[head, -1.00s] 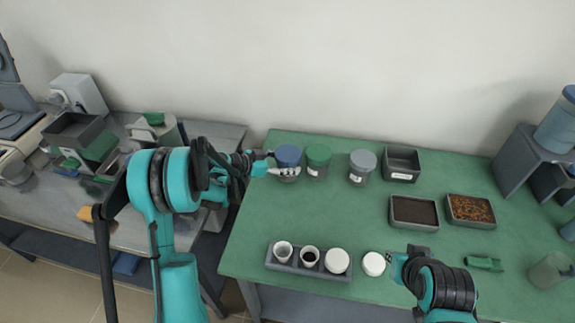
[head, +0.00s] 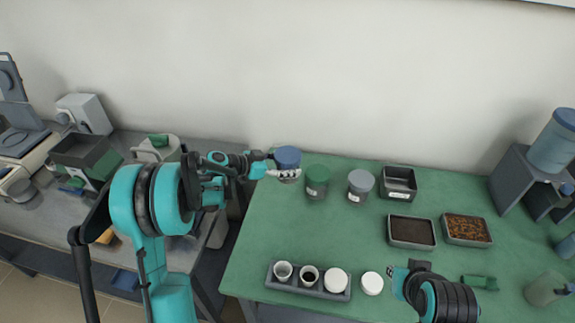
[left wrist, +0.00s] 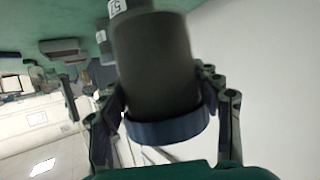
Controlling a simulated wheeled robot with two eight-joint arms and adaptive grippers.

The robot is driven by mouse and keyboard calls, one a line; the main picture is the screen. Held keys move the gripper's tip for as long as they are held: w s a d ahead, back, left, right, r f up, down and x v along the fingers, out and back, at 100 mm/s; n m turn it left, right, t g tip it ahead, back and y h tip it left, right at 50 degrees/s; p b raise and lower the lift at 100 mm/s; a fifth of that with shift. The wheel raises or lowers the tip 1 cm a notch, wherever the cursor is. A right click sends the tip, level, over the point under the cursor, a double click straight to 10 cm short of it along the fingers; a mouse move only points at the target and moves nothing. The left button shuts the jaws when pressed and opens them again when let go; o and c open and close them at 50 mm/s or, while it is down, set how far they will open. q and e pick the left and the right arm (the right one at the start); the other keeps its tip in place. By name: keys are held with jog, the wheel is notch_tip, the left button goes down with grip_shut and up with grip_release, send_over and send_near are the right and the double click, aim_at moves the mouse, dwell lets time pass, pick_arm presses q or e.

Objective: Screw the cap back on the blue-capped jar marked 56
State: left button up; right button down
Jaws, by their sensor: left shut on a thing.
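The blue-capped jar (head: 287,158) is at the back left edge of the green table in the head view. Its blue cap sits on a dark grey body. My left gripper (head: 279,172) is shut on this jar and holds it up above the table level. In the left wrist view the jar's dark body (left wrist: 155,60) and blue cap (left wrist: 168,131) are between the fingers, with the cap toward my palm. The number 56 is not readable. My right gripper (head: 397,277) is over the front of the table, and its jaw opening is unclear.
A green-capped jar (head: 317,176) and a grey-capped jar (head: 360,184) stand close to the right. A rack (head: 305,286) with small cups and a white lid (head: 372,284) are at the front. Mid-table is clear.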

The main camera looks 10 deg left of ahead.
pick_arm(q)
jog(key=c, duration=0.4)
jog(key=s+a+r+n+t+y, duration=0.1)
jog(key=s+n+y, duration=0.1)
jog(key=s, duration=0.3)
jog(key=s+a+r+n+t+y, duration=0.1)
jog(key=s+n+t+y, duration=0.1)
jog(key=s, duration=0.2)
jog(key=s+a+r+n+t+y, duration=0.1)
jog(key=s+n+y, duration=0.1)
jog(key=s, duration=0.3)
jog(key=shift+s+a+r+n+t+y, duration=0.25)
jog(key=shift+s+r+n+t+y, duration=0.1)
jog(key=shift+n, duration=0.15)
jog(key=shift+w+d+f+m+g+h, duration=0.4)
jog(key=shift+d+f+m+g+h, duration=1.5)
jog(key=shift+d, duration=0.8)
jog(key=shift+w+d+f+m+g+h, duration=0.35)
jog(key=shift+d+f+m+g+h, duration=1.1)
jog(key=shift+d+m, duration=1.1)
jog(key=shift+w+d+f+m+g+h, duration=0.4)
jog(key=shift+d+f+m+g+h, duration=1.25)
jog(key=shift+d, duration=1.25)
jog(key=shift+r+g+y, duration=0.25)
jog(key=shift+r, duration=0.1)
